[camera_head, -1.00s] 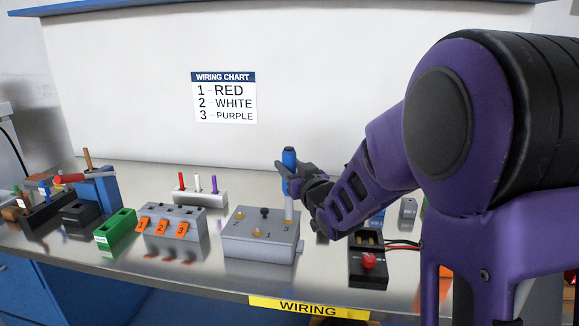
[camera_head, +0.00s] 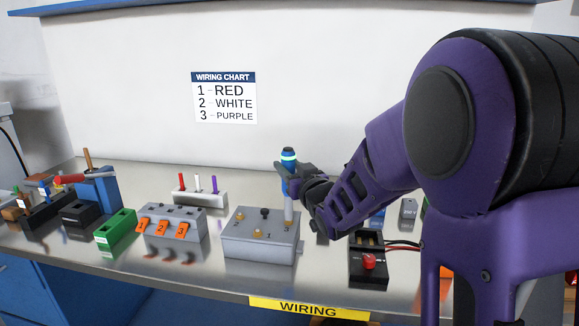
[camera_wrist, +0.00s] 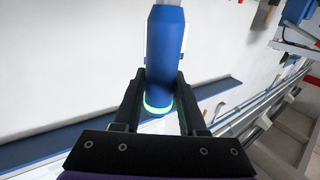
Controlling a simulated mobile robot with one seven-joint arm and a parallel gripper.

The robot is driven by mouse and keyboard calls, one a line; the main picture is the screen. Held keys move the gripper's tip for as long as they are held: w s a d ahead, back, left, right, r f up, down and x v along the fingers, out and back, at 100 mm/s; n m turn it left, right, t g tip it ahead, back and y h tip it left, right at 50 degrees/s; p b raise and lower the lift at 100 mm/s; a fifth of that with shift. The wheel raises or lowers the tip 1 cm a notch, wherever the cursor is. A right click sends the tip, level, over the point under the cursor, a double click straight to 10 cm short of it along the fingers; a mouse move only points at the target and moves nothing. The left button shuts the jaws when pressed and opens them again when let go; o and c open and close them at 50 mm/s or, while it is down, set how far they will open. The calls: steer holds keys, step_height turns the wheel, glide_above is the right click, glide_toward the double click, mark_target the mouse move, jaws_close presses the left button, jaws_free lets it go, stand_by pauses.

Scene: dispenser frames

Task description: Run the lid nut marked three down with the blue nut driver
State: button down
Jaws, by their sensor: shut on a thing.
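My gripper (camera_head: 290,181) is shut on the blue nut driver (camera_head: 288,165), which stands upright over the grey box (camera_head: 258,246). In the wrist view the blue handle (camera_wrist: 164,50) is between both fingers (camera_wrist: 158,105). A cyan-green ring glows on the handle. The driver's pale shaft (camera_head: 289,208) reaches down to the lid's right rear corner, by the mark three. The nut under it is hidden, so I cannot tell how far down it is.
A grey block with orange tabs (camera_head: 162,227) and a green block (camera_head: 116,229) stand left of the box. A black battery holder with a red button (camera_head: 368,262) is close on the right. A rack of coloured sticks (camera_head: 199,195) stands behind.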

mark_target(289, 149)
steer(key=shift+r+p, duration=1.05)
steer(key=shift+r, duration=1.45)
steer(key=shift+d, duration=0.1)
